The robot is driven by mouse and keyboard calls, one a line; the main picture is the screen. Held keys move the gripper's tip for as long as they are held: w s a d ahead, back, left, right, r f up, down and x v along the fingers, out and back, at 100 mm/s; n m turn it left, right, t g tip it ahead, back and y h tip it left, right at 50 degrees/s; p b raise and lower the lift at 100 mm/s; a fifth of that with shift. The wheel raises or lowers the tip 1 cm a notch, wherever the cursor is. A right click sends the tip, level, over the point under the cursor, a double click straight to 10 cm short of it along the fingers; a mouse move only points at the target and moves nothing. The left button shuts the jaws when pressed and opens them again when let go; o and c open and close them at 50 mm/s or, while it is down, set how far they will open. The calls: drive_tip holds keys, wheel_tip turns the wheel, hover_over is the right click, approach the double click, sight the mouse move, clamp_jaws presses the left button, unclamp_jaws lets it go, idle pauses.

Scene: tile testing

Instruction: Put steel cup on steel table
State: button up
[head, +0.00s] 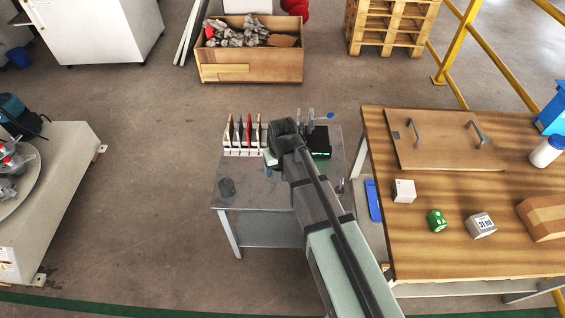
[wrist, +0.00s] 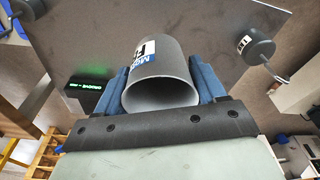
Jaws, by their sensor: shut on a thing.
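A grey steel cup (wrist: 162,62) with a white label sits between the two blue fingers of my gripper (wrist: 163,84) in the wrist view. Its open mouth faces the camera. My gripper is shut on it. The grey steel table (wrist: 222,32) lies beyond the cup; it also shows in the head view (head: 258,197). My gripper is above this table, near its middle. In the head view my arm hides most of the gripper and the cup. I cannot tell whether the cup touches the tabletop.
A rack of upright pieces (head: 243,139) and a black device with green display (head: 320,143) stand at the back. A wooden table (head: 460,200) is at right.

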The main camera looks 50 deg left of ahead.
drive_tip(key=shift+f, duration=5)
drive_tip(key=shift+f, duration=0.15)
drive_tip(key=o, duration=1.1)
drive_tip(key=r, duration=0.4)
drive_tip(key=d+r, duration=0.1)
drive_tip(key=r, duration=0.7)
drive_tip(key=shift+s+d+r, duration=0.1)
drive_tip(key=shift+s+d, duration=0.2)
drive_tip(key=shift+s, duration=0.05)
